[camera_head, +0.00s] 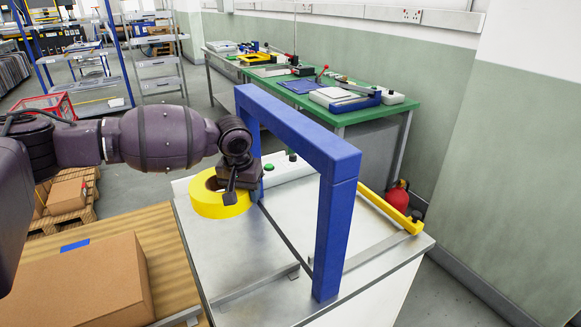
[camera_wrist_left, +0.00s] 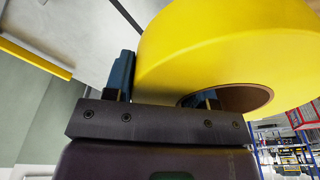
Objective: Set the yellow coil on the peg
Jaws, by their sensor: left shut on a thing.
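The yellow coil (camera_head: 219,204) is a thick ring with a brown inner core. My left gripper (camera_head: 231,190) is shut on its ring wall, over the near left part of the metal-topped table (camera_head: 230,262). In the left wrist view the coil (camera_wrist_left: 235,50) fills the upper right. There, one finger of the gripper (camera_wrist_left: 165,88) lies outside the ring and the other reaches into its hole. The coil looks roughly level; I cannot tell whether it touches the table. I cannot make out a peg in either view. My right gripper is not in view.
A blue gantry frame (camera_head: 337,215) stands on the table, just right of the coil. A yellow bar (camera_head: 390,209) lies along the right edge. A cardboard box (camera_head: 85,285) is at the lower left. A green bench (camera_head: 355,115) with tools stands behind.

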